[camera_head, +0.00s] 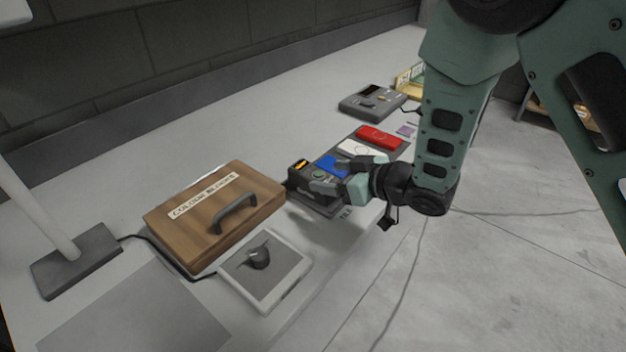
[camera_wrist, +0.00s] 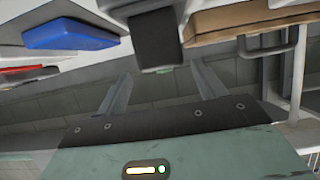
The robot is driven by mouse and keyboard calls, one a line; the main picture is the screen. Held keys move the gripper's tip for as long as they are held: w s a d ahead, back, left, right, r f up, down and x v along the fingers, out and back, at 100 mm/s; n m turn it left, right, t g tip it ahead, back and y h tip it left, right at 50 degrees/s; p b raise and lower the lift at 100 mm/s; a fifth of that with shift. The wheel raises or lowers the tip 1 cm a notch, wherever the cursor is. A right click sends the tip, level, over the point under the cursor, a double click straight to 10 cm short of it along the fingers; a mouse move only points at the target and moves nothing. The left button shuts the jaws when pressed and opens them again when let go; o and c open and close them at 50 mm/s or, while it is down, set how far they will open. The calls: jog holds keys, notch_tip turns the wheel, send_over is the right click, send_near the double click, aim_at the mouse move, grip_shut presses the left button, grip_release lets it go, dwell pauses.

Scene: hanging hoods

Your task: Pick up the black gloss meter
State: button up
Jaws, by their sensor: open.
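The black gloss meter (camera_head: 299,170) is a small dark block with an orange display. It sits at the bench's front part, between the wooden case and the colour panels. In the wrist view it appears to be the dark box (camera_wrist: 157,38), just beyond and between the fingertips. My gripper (camera_head: 328,176) is open, reaching in from the right with its fingers at the meter. Its fingers partly cover the meter in the head view. The wrist view shows the two fingers (camera_wrist: 162,72) spread apart with nothing clamped between them. I cannot tell whether they touch the meter.
A wooden case (camera_head: 175,232) with a handle stands left of the meter. A white-framed pad (camera_head: 290,262) with a dark knob-like object lies in front of it. Blue (camera_head: 331,166), white and red (camera_head: 381,138) panels lie right of the meter. A grey device (camera_head: 372,101) sits farther back.

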aim_at(318, 172)
jog(key=x, duration=0.1)
jog(key=p+x, duration=0.1)
jog(key=x, duration=0.2)
jog(key=shift+a+r, duration=0.15)
jog(key=shift+a, duration=0.4)
jog(key=shift+w+a+f, duration=0.2)
jog(key=shift+w+a, duration=0.05)
jog(key=shift+w, duration=0.05)
jog(key=c, duration=1.4)
jog(key=shift+r, duration=0.1)
notch_tip(318, 172, up, 10)
jog(key=shift+f, duration=0.1)
